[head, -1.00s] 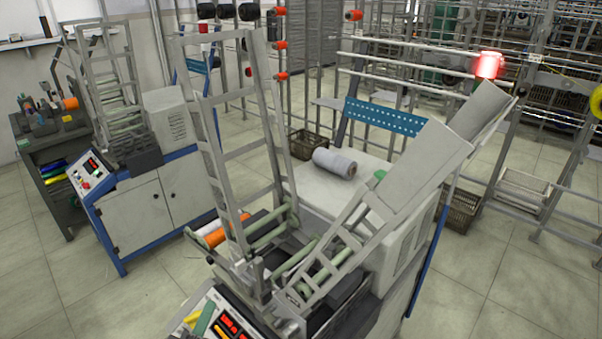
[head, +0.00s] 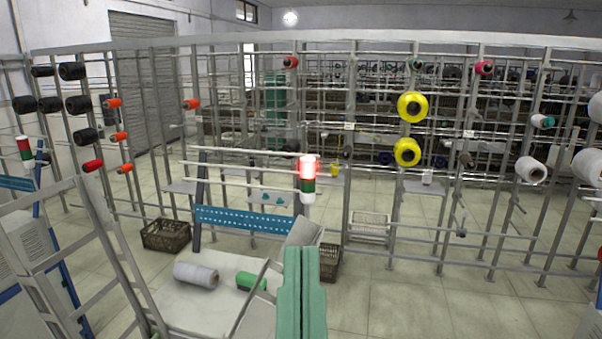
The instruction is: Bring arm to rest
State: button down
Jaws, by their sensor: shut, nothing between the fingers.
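My gripper (head: 306,252) shows at the bottom centre of the head view as two pale green fingers side by side, pointing up and away from me. The fingers are together and nothing is held between them. The gripper is in front of the winding machine's grey panel (head: 304,232) and hides part of it. The rest of my arm is out of view below the picture.
A grey yarn cone (head: 196,275) and a green bobbin (head: 251,282) lie on the machine top (head: 185,308). A signal tower (head: 308,180) shows red. A ladder-like metal frame (head: 115,255) stands left. The creel rack spans the back. Floor at right (head: 440,305) is clear.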

notch_tip(320, 180, up, 18)
jog(key=p, duration=1.4)
jog(key=shift+a, duration=0.15)
